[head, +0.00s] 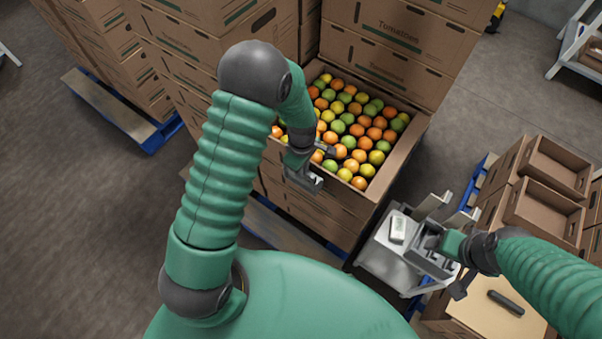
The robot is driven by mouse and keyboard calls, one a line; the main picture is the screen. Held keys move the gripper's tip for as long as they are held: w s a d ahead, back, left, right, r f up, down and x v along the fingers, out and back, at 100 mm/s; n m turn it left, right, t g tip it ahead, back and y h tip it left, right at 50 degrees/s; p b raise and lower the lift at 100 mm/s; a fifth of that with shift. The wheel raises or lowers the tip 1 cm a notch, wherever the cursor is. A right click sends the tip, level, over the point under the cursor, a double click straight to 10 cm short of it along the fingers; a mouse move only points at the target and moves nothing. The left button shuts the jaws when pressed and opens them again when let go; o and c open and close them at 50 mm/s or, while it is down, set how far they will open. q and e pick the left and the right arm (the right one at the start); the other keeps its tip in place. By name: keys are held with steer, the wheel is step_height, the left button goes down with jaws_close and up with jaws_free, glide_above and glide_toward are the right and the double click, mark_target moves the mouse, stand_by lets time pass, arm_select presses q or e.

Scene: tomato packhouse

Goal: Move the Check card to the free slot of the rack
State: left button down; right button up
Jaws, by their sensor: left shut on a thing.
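My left gripper (312,182) is at the near left edge of the open carton of tomatoes. It is shut on a small pale thing (317,180), mostly hidden by the gripper, and I cannot tell whether this is the Check card. My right gripper (432,247) is over a small grey stand (378,256) at the lower right. I cannot see whether its fingers are open or shut. Pale upright panels (432,206) stand at the back of the stand. They may belong to the rack, but no free slot or lettering can be made out.
A white device (398,229) lies on the stand. Empty trays (545,205) and a tabletop with a black object (506,302) are at right.

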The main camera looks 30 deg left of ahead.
arm_select(q)
steer(key=shift+r, duration=0.1)
steer(key=shift+r+p, duration=0.1)
steer(key=shift+p, duration=0.2)
step_height(320, 180, up, 8)
steer(key=p, duration=0.7)
steer(key=shift+r, duration=0.1)
stand_by(0.3)
